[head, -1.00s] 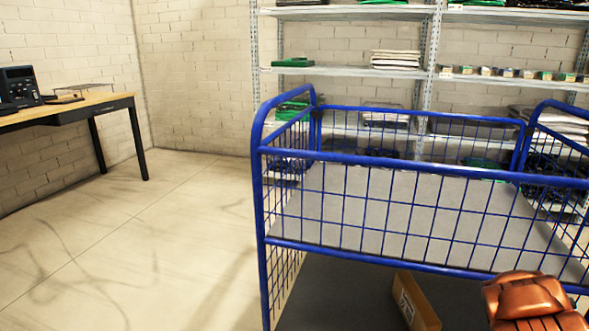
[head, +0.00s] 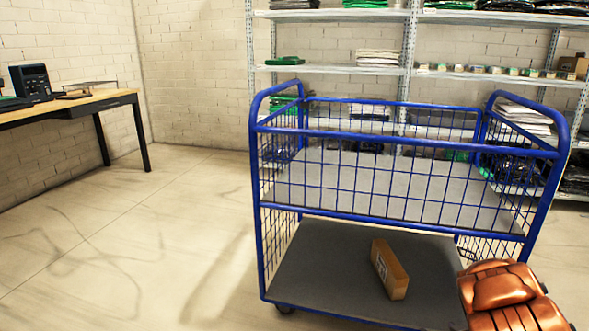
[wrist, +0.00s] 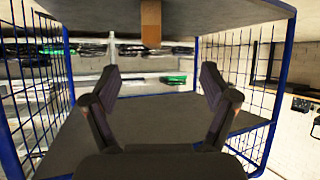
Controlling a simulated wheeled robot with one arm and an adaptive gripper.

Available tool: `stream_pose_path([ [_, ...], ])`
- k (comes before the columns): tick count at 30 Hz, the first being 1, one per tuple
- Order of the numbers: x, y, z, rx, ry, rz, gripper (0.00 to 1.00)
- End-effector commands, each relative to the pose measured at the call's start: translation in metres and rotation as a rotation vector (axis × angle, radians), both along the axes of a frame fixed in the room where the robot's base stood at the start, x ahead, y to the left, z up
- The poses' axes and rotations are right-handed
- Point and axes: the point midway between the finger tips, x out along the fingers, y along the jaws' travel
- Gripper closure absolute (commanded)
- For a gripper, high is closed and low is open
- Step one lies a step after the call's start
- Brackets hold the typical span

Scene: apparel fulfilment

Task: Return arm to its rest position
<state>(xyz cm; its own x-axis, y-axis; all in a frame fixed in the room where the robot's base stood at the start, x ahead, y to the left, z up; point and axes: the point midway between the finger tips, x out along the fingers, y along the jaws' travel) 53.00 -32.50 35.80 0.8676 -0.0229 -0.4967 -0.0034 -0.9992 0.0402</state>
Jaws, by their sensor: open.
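My gripper (wrist: 160,88) shows in the wrist view with its two dark fingers spread apart and nothing between them. That view looks upside down, with the blue cart around the fingers in the picture. In the head view only a copper-coloured part of my arm (head: 508,295) shows at the lower right, in front of the cart's right end; the gripper itself is out of that view. The blue wire-sided cart (head: 335,137) stands ahead. A brown cardboard box (head: 392,270) lies on its lower grey deck. The box also shows at the top of the wrist view (wrist: 151,22).
A metal shelving unit (head: 330,68) with folded clothes stands behind the cart. A wooden-topped table (head: 75,105) with a dark device (head: 31,82) is at the left wall. The floor (head: 130,240) left of the cart is clear.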

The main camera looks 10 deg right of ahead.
Motion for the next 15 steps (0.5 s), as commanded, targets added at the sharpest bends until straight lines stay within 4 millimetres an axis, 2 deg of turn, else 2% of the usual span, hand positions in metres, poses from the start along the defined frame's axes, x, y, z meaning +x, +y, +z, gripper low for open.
stream_pose_path([
  [3,-0.010,-0.024,0.018,-0.035,0.026,-0.052,0.15],
  [6,-0.012,-0.036,0.033,-0.067,0.050,-0.080,0.15],
  [11,-0.012,-0.045,0.061,-0.124,0.098,-0.115,0.15],
  [15,-0.011,-0.054,0.098,-0.184,0.146,-0.156,0.15],
])
